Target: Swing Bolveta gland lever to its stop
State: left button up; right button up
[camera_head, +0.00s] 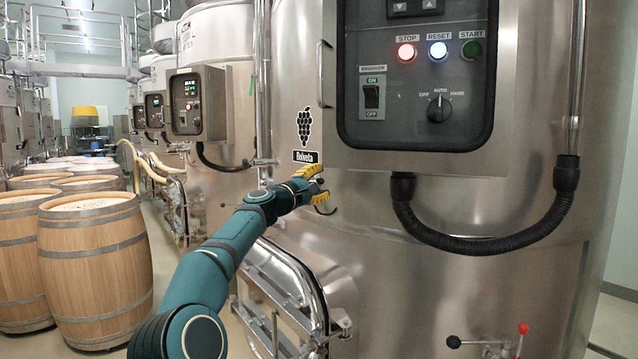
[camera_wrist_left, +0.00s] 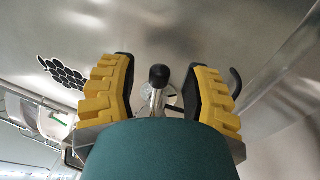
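The Bolveta vat is the large steel vat (camera_head: 400,215) with a black grape logo and a name label (camera_head: 306,156). In the left wrist view a lever (camera_wrist_left: 158,76) with a black knob and a bright metal shaft shows between my fingers; I take it to be the gland lever. My left gripper (camera_head: 319,184) is at the vat's front, just below the label. It is open, with yellow-padded fingers either side of the knob (camera_wrist_left: 165,88) and a gap visible on both sides. In the head view the gripper hides this lever. My right gripper is out of view.
A control box (camera_head: 420,158) juts out above right of my left gripper, with a black hose (camera_head: 480,244) looping below it. An oval hatch (camera_head: 282,285) lies below my arm. Black-knobbed (camera_head: 454,342) and red-knobbed (camera_head: 523,329) handles sit low right. Wooden barrels (camera_head: 96,265) stand left.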

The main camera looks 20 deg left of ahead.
pick_arm(q)
jog(key=v, duration=1.2)
dwell(0.5)
dwell(0.4)
